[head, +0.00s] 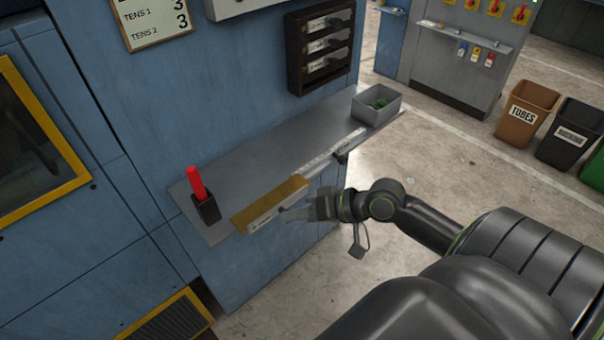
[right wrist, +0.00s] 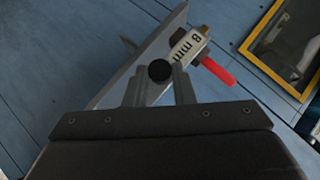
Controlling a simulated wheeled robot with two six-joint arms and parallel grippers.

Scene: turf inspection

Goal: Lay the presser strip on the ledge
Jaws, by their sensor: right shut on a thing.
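The presser strip appears to be the brass-coloured bar (head: 270,203) with a white label, at the near-left front edge of the grey ledge (head: 250,150). My right gripper (head: 291,213) is at its right end and shut on it. In the right wrist view, the fingers (right wrist: 160,88) stand either side of a dark round knob, beyond which an "8 mm" label (right wrist: 187,44) shows. The bar lies along the ledge edge; I cannot tell whether it rests on the ledge or hangs just in front of it. My left gripper is not in view.
A black holder (head: 206,209) with a red-handled tool (head: 195,182) stands left of the bar. A grey bin (head: 376,107) sits at the ledge's far end. A pale scale strip (head: 335,148) runs along the front edge. The middle of the ledge is clear.

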